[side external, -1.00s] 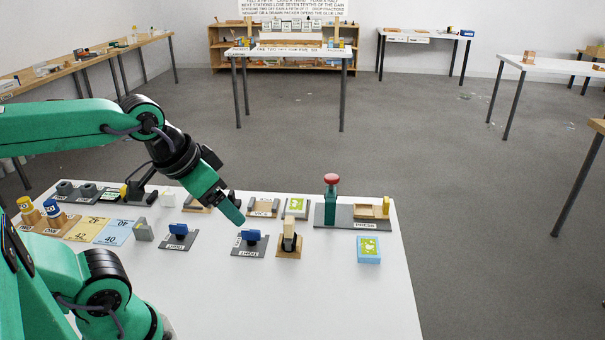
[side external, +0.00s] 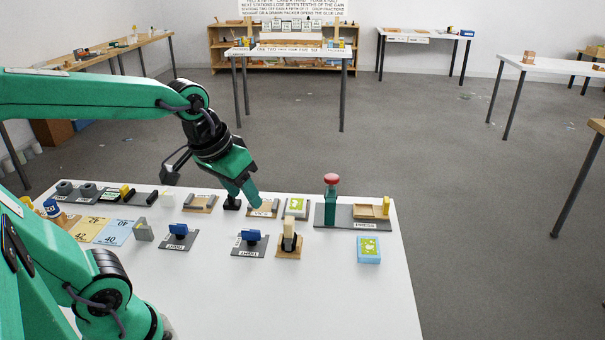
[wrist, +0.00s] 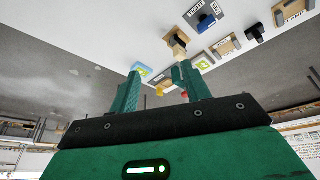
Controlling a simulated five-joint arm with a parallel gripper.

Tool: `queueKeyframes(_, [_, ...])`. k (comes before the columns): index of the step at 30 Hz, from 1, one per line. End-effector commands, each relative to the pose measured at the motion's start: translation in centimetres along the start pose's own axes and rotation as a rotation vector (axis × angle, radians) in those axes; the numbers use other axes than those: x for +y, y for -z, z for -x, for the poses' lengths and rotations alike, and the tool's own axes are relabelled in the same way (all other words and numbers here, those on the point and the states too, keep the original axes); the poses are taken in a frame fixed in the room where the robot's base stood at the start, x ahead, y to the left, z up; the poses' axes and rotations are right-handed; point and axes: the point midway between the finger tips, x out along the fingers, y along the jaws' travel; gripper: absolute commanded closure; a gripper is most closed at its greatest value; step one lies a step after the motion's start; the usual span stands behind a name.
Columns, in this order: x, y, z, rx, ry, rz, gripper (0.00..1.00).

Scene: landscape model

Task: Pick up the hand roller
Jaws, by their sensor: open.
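The hand roller appears to be the pale-handled tool with a dark lower part (side external: 290,235). It stands upright on a small wooden base near the front right of the white table. It also shows in the wrist view (wrist: 178,46), with its pale top close to my right-hand finger in the picture. My gripper (side external: 249,197) is open and empty, pointing down to the left of and behind the roller in the side view. In the wrist view, both fingers of my gripper (wrist: 161,82) are spread apart. My gripper is not touching the roller; its exact height is unclear.
Grey plates with blue pieces (side external: 252,237) stand left of the roller. A blue box (side external: 368,249) lies to its right. The front of the white table (side external: 300,300) is clear.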

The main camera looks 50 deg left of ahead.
Motion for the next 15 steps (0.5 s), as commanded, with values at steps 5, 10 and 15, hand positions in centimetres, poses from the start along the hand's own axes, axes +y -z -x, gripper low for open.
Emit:
queueKeyframes(5, [-0.3,2.3,-2.0,-0.063,0.019,0.095,0.53])
queueKeyframes(10, [-0.7,4.3,-4.1,-0.117,0.039,0.186,0.53])
queueKeyframes(15, [-1.2,6.1,-6.6,-0.17,0.062,0.276,0.53])
